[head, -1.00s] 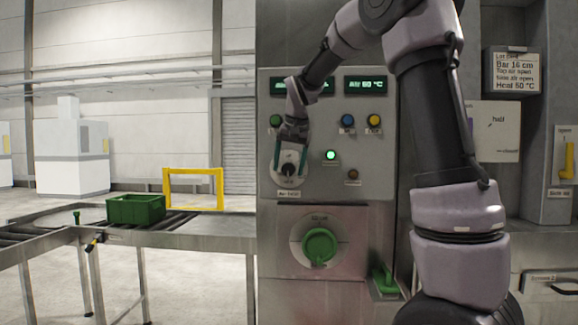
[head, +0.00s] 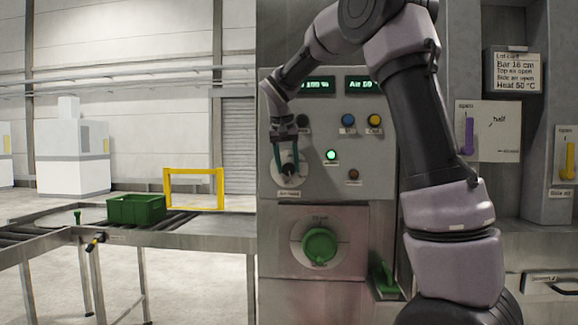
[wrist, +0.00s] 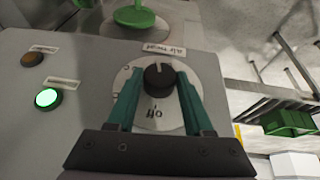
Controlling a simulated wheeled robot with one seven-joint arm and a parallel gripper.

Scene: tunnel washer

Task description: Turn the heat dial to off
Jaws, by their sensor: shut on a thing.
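In the wrist view a white mark on the knob points up toward that label, and the word "Off" is on the opposite side of the plate. My gripper (wrist: 157,83) has its teal fingers on either side of the knob and is shut on it. In the head view my gripper (head: 288,172) is at the dial plate (head: 284,185) and mostly hides the knob.
A green lit button (head: 331,155) and a dark brown button (head: 353,174) sit right of the dial. A large green knob (head: 320,245) is below. Displays (head: 360,85) are above, partly covered by my arm. A purple lever (head: 468,135) is further right.

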